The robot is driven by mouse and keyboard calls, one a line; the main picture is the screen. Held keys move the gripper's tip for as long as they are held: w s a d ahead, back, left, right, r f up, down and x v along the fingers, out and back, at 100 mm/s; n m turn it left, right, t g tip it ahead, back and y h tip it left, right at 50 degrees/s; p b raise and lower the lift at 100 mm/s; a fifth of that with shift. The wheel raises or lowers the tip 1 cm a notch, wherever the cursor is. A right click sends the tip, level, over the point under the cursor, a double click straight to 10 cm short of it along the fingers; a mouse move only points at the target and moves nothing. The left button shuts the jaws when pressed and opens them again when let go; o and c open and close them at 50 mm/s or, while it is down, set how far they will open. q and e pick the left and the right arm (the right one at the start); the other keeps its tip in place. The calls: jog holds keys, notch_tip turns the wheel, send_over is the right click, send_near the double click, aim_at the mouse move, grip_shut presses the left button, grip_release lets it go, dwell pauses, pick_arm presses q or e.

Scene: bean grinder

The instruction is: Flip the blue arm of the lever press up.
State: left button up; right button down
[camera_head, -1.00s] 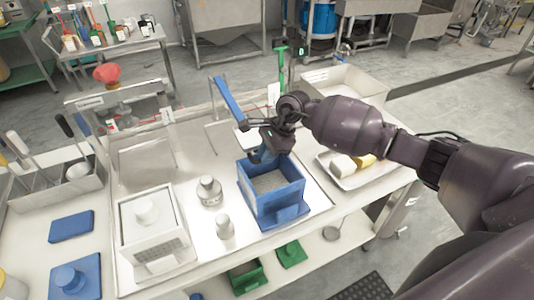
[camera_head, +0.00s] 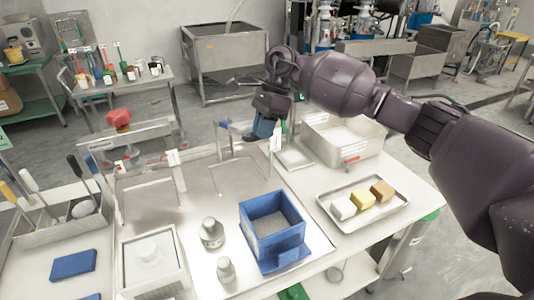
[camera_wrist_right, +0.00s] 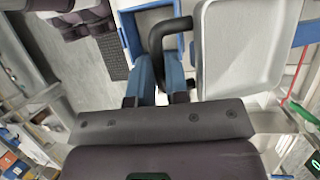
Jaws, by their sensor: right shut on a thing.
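The lever press stands behind the blue open box (camera_head: 275,232) in the head view. Only a short piece of its blue arm (camera_head: 225,124) shows, left of my right gripper (camera_head: 262,130); the rest seems hidden or seen end-on. In the right wrist view, the blue fingers of the right gripper (camera_wrist_right: 158,88) are shut on a black curved handle (camera_wrist_right: 156,42) beside a pale plate (camera_wrist_right: 240,45). A blue strip (camera_wrist_right: 307,32) shows at the plate's far side. I cannot tell how the plate and arm join. My left gripper is not in view.
A metal tray (camera_head: 345,222) with white, yellow and brown blocks lies right of the box. Metal weights (camera_head: 211,233) stand on its left, near a white box (camera_head: 152,262). A deep metal bin (camera_head: 345,140) stands behind on the right.

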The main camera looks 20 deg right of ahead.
jog(key=shift+w+r, duration=0.5)
jog(key=shift+r, duration=0.35)
jog(key=shift+w+r, duration=0.5)
jog(key=shift+r, duration=0.35)
jog(key=c, duration=1.5)
grip_release()
jog(key=shift+f, duration=0.1)
jog(key=shift+o, duration=0.5)
jog(key=shift+w+f, duration=0.1)
jog(key=shift+w, duration=0.15)
jog(key=shift+s, duration=0.1)
jog(key=b+v, duration=0.1)
jog(key=v, duration=1)
jog(key=shift+a, duration=0.15)
